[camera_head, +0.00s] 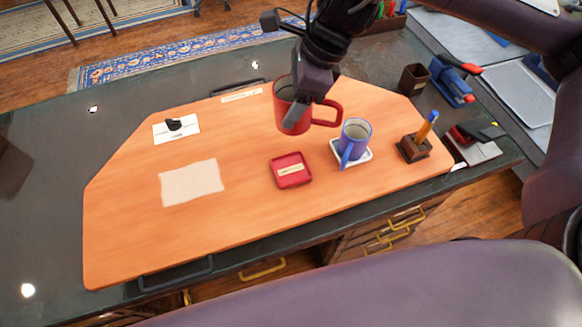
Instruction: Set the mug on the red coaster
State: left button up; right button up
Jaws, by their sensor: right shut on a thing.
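A red mug (290,112) is held by my right gripper (309,93), which is shut on it. The mug hangs above the orange board, behind the red coaster, with its handle to the right. The red coaster (291,171) is a small square tray with a pale label, and nothing stands on it. A blue mug (355,136) stands on a white coaster (364,157) to the right of the red one. The gripper fingers partly hide the red mug's rim. My left gripper does not show.
The orange board (240,225) has handles and lies on the dark desk (40,220). A pale sheet (191,183) and a white card with a black object (175,127) lie on its left. A wooden pen holder (413,149) stands at the right. The board's front left is clear.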

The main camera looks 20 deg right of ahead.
jog(key=n, duration=0.1)
jog(key=r+n+g, duration=0.1)
jog(key=n, duration=0.1)
jog(key=shift+w, duration=0.35)
jog(key=shift+a+f+n, duration=0.1)
jog(key=shift+f+n, duration=0.15)
jog(key=shift+n, duration=0.15)
jog(key=b, duration=0.1)
send_over(291, 170)
notch_tip(291, 170, down, 17)
jog(key=shift+r, duration=0.1)
notch_tip(291, 170, down, 2)
jog(key=shift+f+p, duration=0.1)
jog(key=shift+p, duration=0.3)
jog(key=shift+f, duration=0.25)
jog(key=shift+w, duration=0.1)
jog(key=o, duration=1.2)
jog(key=shift+c, duration=0.2)
